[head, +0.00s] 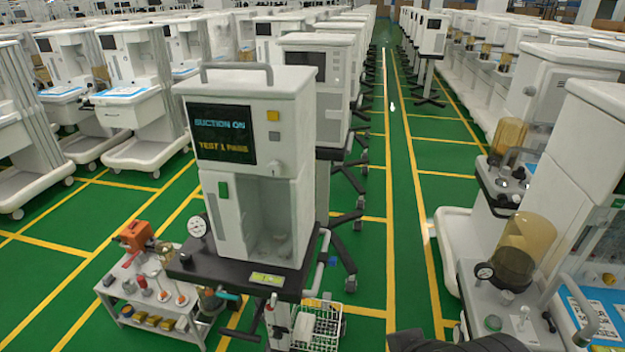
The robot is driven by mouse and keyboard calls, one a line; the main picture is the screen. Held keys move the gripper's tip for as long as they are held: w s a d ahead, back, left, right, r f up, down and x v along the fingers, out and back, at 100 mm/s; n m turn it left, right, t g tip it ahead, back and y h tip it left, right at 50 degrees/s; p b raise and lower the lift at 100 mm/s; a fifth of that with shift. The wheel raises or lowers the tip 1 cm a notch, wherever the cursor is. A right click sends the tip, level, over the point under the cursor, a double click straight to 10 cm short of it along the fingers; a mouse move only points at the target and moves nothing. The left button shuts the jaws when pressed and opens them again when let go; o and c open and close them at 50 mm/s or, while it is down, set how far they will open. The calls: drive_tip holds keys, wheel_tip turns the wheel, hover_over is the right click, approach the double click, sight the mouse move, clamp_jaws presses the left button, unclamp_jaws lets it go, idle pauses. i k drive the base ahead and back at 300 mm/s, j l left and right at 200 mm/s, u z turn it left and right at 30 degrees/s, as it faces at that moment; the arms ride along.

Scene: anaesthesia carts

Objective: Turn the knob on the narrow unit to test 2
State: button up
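The narrow unit (240,165) is a tall white cabinet with a carry handle on top, standing on a dark shelf near the middle. Its dark screen (223,133) reads "SUCTION ON" and "TEST 1 PASS". A dark part of my arm shows at the bottom edge, right of centre. My gripper's fingers are not visible.
A round gauge (198,227) sits at the shelf's left. A low grey trolley (150,297) with tools and a wire basket (318,328) stand below. Carts with amber canisters (525,245) line the right. The green aisle (415,200) between rows is clear.

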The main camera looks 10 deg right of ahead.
sight(275, 167)
drive_tip(key=k+j, duration=0.25)
drive_tip(key=j, duration=0.15)
drive_tip(key=k+j, duration=0.1)
drive_tip(key=j, duration=0.35)
drive_tip(key=k+j+u, duration=0.1)
drive_tip(key=j, duration=0.8)
drive_tip(key=i+j, duration=0.3)
drive_tip(key=i+j+u, duration=0.1)
drive_tip(key=i+j, duration=0.15)
drive_tip(key=i, duration=0.2)
